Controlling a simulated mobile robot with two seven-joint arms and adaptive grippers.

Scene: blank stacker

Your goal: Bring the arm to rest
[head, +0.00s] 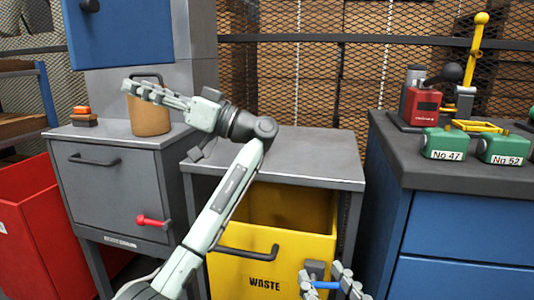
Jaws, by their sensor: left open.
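My left arm rises from the bottom of the head view. Its gripper (152,93) points left, with its fingers in front of the upper part of a tan cylindrical container (149,119). The gripper is open, its fingers seen nearly edge-on. I cannot tell whether they touch the container. My right gripper (328,279) shows only in part at the bottom edge, in front of the yellow waste bin. Its fingers are apart, with a small blue and grey piece between them. I cannot tell whether it is held.
A grey cabinet (110,175) with a red lever (153,221) stands left. The open yellow waste bin (238,275) is below a grey worktop (310,160). A blue panel (120,30) hangs upper left. The right bench holds a red machine (421,106) and green numbered blocks (446,143).

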